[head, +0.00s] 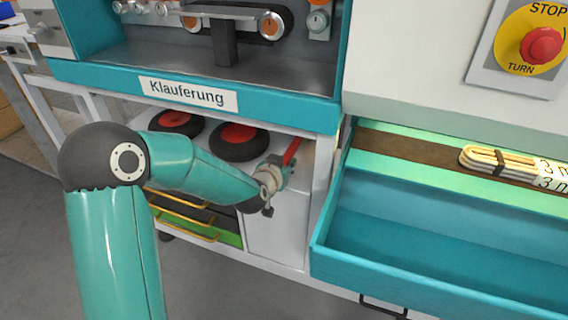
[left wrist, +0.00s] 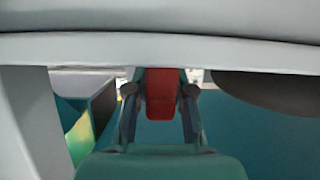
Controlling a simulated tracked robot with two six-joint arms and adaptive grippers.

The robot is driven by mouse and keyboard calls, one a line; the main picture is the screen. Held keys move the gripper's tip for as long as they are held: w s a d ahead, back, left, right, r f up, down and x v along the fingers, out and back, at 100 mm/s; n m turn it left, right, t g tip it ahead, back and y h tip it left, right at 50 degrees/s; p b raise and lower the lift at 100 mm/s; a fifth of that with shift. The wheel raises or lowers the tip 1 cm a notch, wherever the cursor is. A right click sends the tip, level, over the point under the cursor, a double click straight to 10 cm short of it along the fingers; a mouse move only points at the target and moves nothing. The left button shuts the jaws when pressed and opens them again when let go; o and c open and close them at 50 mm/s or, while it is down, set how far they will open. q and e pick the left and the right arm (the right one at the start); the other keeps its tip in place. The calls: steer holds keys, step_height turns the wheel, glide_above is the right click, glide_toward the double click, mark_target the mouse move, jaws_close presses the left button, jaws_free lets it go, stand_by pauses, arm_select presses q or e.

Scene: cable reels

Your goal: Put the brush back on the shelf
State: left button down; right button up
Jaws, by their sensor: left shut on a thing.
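My left gripper (head: 280,172) reaches in under the machine labelled Klauferung. It is shut on the brush, whose red handle (head: 291,152) sticks up past the fingers. In the left wrist view the red handle (left wrist: 160,93) sits between the two fingers. The bristles cannot be made out. The white shelf (head: 308,152) is under the machine, and the brush is at its right part. I cannot tell whether the brush touches the shelf. My right gripper is not in view.
Two black reels with red centres, a left one (head: 175,122) and a right one (head: 238,141), stand on the shelf, left of the brush. The machine's teal edge (head: 290,112) hangs above. A teal bin (head: 420,240) is at the right, with a cable bundle (head: 497,160) behind it.

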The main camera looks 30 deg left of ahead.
arm_select(q)
steer(key=c, duration=0.9)
jaws_free()
steer(key=shift+c, duration=0.2)
steer(key=f+b+v, duration=0.1)
steer(key=b+v, duration=0.3)
steer(key=v, duration=0.5)
steer(key=s+f+b+v, duration=0.1)
steer(key=b+v, duration=0.3)
steer(key=v, duration=0.5)
steer(key=s+f+b+v, duration=0.1)
steer(key=f+b+v, duration=0.2)
steer(key=v, duration=0.5)
steer(key=shift+s+d+b, duration=0.3)
steer(key=shift+s+b, duration=0.25)
steer(key=shift+b, duration=0.15)
